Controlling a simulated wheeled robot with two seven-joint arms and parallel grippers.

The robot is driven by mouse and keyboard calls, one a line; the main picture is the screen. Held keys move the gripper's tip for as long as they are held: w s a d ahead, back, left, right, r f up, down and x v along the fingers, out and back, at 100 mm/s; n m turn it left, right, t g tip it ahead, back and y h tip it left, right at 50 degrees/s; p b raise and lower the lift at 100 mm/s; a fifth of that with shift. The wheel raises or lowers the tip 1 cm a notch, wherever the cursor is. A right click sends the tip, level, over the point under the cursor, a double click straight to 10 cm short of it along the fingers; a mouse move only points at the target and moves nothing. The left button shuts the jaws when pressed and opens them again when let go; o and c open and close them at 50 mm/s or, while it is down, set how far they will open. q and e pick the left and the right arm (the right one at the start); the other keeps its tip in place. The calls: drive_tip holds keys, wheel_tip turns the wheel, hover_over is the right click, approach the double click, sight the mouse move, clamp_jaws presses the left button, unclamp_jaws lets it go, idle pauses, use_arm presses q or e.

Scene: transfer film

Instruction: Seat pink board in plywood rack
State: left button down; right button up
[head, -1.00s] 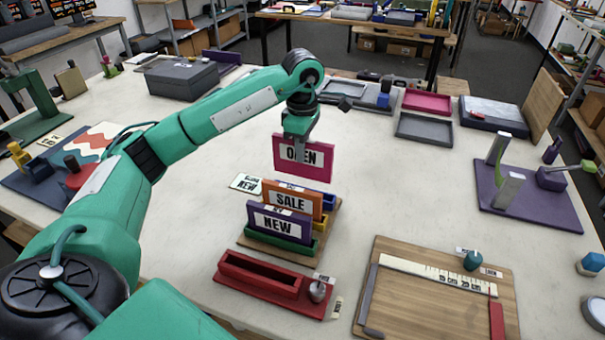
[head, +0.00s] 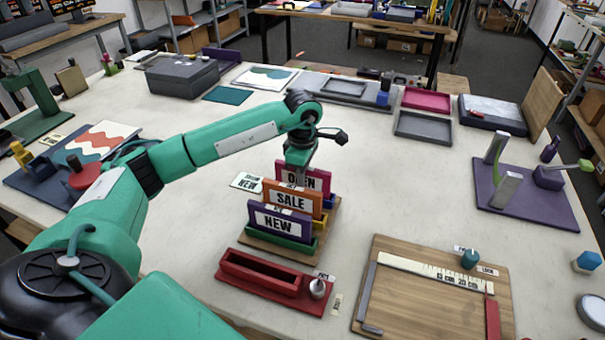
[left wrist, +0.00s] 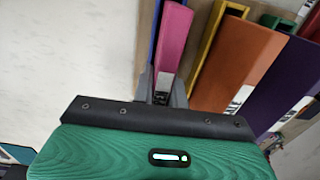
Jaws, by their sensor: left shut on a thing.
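The pink board (head: 314,179), marked OPEN, stands upright at the back of the plywood rack (head: 333,222), behind the orange SALE board (head: 291,202) and the purple NEW board (head: 279,224). My left gripper (head: 299,168) is shut on the top edge of the pink board. In the left wrist view the pink board (left wrist: 172,40) runs between the fingers, close beside a blue holder (left wrist: 154,35). A yellow holder (left wrist: 207,50) lies on its other side. Whether its lower edge touches the bottom of the slot is hidden. My right gripper is not in view.
A red tray (head: 262,275) with a small knob stands in front of the rack. A wooden board with a ruler (head: 420,310) lies at the front right. A small NEW card (head: 246,182) lies left of the rack.

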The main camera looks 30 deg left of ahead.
use_arm(q)
drive_tip(key=c, duration=1.4)
unclamp_jaws()
drive_tip(key=shift+f, duration=0.1)
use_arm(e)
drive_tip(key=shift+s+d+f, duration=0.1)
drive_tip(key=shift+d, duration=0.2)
